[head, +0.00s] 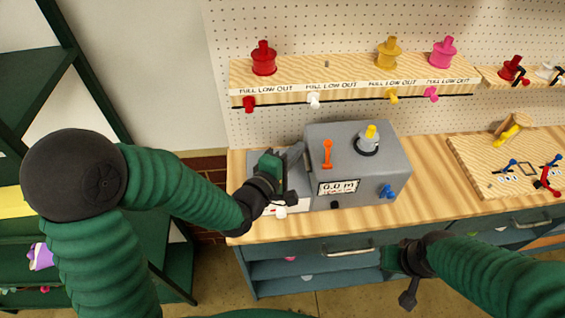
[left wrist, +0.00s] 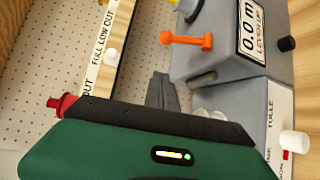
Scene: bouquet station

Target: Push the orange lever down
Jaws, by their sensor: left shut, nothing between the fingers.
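The machine has a yellow knob (head: 371,132) on top and a blue knob (head: 386,191) at its right. A wooden shelf (head: 350,88) with coloured spools and knobs runs behind. A wooden board (head: 475,165) with small tools lies at right. Bare counter (head: 425,185) separates them.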

